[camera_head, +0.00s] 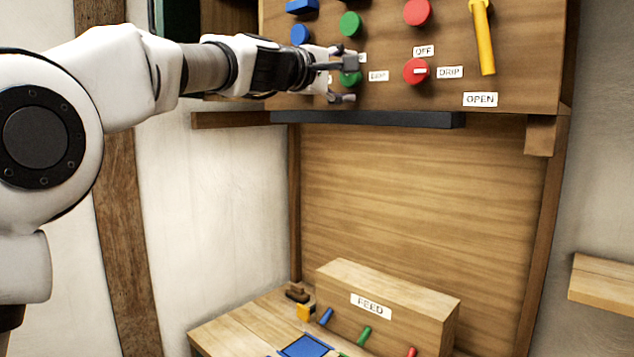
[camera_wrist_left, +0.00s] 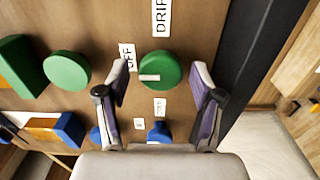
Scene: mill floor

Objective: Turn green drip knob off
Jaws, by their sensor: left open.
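The green drip knob (camera_head: 351,78) is the lower green knob on the upright wooden panel. In the head view my left gripper (camera_head: 346,82) partly covers it. In the left wrist view the round green knob (camera_wrist_left: 168,68) sits between the open fingers of my left gripper (camera_wrist_left: 160,80), with gaps on both sides. Its white mark (camera_wrist_left: 149,78) points left in that view, the side where the partly covered OFF label (camera_wrist_left: 127,57) is. The DRIP label (camera_wrist_left: 161,15) is above the knob there. My right gripper is in neither view.
A red knob (camera_head: 415,72), an upper green knob (camera_head: 350,25), a blue knob (camera_head: 299,34) and a yellow lever (camera_head: 484,38) are on the panel. A dark bar (camera_head: 370,119) runs under it. A FEED box (camera_head: 390,290) stands on the bench below.

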